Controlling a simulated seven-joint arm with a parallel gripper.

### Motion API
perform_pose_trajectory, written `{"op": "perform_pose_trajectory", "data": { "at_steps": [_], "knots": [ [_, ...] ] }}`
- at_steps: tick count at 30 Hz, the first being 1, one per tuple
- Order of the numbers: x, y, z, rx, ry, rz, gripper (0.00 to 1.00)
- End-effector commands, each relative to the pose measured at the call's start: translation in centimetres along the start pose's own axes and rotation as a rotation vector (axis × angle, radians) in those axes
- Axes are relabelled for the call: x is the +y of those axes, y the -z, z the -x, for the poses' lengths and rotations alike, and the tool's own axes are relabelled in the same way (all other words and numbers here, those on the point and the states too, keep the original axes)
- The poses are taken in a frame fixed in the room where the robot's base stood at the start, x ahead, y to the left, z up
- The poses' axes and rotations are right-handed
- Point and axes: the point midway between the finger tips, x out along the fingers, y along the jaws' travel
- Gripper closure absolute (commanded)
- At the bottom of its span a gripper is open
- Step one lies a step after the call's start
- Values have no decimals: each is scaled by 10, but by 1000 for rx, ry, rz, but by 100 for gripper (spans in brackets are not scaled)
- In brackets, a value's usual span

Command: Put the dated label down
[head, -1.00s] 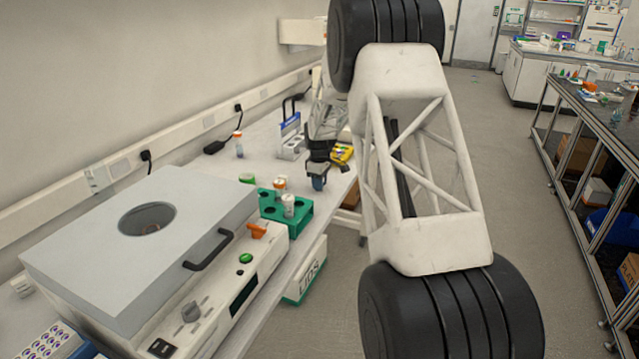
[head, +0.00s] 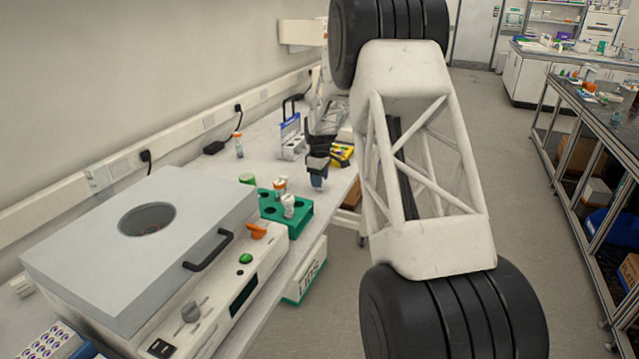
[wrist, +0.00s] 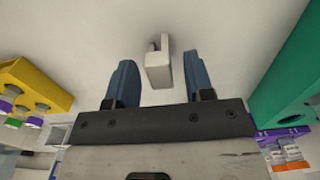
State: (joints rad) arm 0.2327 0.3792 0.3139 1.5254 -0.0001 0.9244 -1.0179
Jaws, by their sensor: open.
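My gripper (head: 318,180) hangs over the white bench between the green rack and the yellow rack in the head view. In the wrist view its two blue fingers (wrist: 158,72) are open and spread apart. A small white upright piece (wrist: 159,64), perhaps the dated label, shows between and just beyond the fingertips. Gaps show on both sides of it, so neither finger appears to touch it. No date or writing on it can be read. I cannot pick it out in the head view.
A large grey-lidded machine (head: 190,210) fills the near bench. Bare bench (head: 262,160) lies left of my gripper.

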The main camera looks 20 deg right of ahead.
Motion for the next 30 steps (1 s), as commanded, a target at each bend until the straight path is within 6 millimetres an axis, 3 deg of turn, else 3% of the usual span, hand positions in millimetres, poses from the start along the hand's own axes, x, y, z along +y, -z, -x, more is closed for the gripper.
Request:
{"op": "perform_pose_trajectory", "data": {
  "at_steps": [16, 21, 30],
  "knots": [
    [0, 0, 84, 2, -3, 0, 52],
    [0, 0, 97, 1, -1, 0, 52],
    [0, 0, 101, 1, -1, 0, 52]
  ]
}}
